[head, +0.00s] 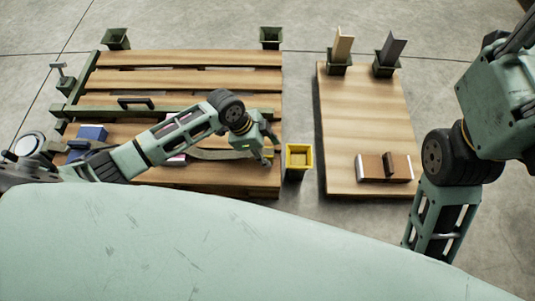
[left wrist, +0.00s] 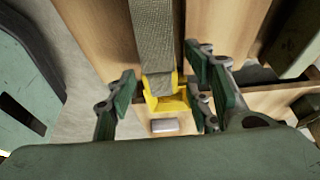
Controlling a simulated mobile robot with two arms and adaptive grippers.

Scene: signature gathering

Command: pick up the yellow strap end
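My left gripper (head: 262,153) is low over the right side of the slatted pallet.
A yellow-rimmed bin (head: 299,149) stands just right of my left gripper. A blue box (head: 92,132) and a dark handle (head: 136,102) are on the left of the pallet (head: 180,80). A second wooden board (head: 362,115) at the right carries a brown block (head: 372,167).

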